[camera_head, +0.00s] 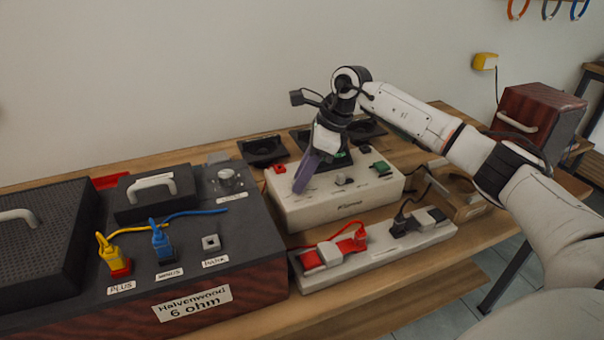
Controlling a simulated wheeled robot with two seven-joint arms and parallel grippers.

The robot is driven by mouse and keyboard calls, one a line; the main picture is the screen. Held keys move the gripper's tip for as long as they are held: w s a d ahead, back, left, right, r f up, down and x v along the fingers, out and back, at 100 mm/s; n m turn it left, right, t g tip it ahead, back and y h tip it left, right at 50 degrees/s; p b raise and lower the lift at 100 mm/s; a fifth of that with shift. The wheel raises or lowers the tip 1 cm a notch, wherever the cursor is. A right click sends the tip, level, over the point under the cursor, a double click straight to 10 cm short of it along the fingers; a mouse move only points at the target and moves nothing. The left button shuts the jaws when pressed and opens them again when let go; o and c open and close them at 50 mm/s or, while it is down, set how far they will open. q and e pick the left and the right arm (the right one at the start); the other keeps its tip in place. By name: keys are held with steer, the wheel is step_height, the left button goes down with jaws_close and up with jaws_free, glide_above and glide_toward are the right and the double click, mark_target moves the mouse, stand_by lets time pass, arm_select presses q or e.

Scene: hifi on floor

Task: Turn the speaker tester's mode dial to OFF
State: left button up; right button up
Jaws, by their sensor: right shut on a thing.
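A small grey switch or knob (343,180) shows on the panel to the right of the fingers. My left gripper is not in view.
A dark speaker box (230,289) with yellow and blue plugs and a silver knob (229,177) stands left. A white power strip (318,274) with red and black plugs lies in front of the tester. Black speaker drivers (263,151) lie behind it, near the wall.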

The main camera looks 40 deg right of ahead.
steer(key=n+g, duration=0.1)
steer(key=n, duration=0.3)
steer(key=shift+w+d+r+n+g+y, duration=0.1)
steer(key=shift+w+n+g+y, duration=0.1)
steer(key=shift+n+g+y, duration=0.15)
steer(key=shift+w+n+g+b, duration=0.15)
steer(key=shift+n+g, duration=0.35)
steer(key=shift+n, duration=0.8)
steer(key=shift+n+g+b, duration=0.15)
steer(key=shift+n+g, duration=0.3)
steer(key=shift+n, duration=0.8)
steer(key=o, duration=1)
steer(key=shift+o, duration=0.2)
steer(key=p+v, duration=0.2)
steer(key=v, duration=0.8)
steer(key=shift+d, duration=0.15)
